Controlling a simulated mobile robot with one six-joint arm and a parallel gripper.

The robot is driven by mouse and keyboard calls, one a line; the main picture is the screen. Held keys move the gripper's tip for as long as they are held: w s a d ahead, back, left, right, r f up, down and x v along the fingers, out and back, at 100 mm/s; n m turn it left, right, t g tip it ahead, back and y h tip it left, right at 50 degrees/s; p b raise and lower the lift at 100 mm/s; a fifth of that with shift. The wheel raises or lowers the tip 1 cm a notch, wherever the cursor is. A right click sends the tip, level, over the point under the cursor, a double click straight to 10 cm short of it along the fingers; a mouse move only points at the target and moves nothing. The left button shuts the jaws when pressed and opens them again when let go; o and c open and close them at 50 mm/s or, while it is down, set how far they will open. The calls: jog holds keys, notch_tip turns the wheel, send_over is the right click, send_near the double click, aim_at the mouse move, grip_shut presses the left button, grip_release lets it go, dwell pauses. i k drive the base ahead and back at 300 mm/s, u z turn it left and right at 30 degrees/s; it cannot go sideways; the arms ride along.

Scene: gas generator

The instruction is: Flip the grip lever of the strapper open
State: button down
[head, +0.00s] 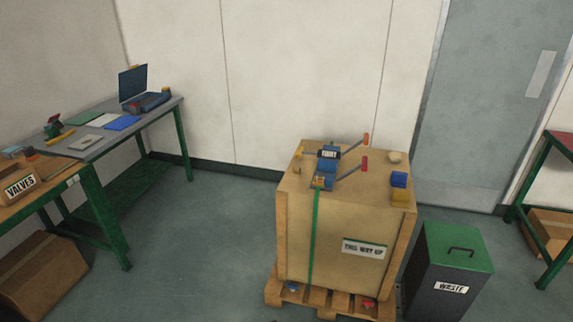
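The strapper (325,166) is a blue tool lying on top of a large cardboard box (300,240). Two grey levers with red ends stick out from it to the right. The upper lever (353,147) has an orange-red knob and the lower lever (352,169) has a red knob. Both slope up and away from the blue body. I cannot tell which of them is the grip lever. A green strap (315,230) runs from the strapper down the front of the box. My gripper is not in view.
The box stands on a wooden pallet (330,312). Small blue (399,179) and yellow (402,197) blocks sit at its top right edge. A waste bin (450,260) is close on the right. A workbench (150,118) is at left. Floor between is clear.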

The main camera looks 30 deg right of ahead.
aim_at(309, 153)
jog(key=z, duration=0.8)
jog(key=k, duration=0.15)
jog(key=u, duration=2.75)
jog(key=k, duration=0.15)
jog(key=u, duration=1.25)
jog(key=k, duration=1.9)
jog(key=z, duration=0.1)
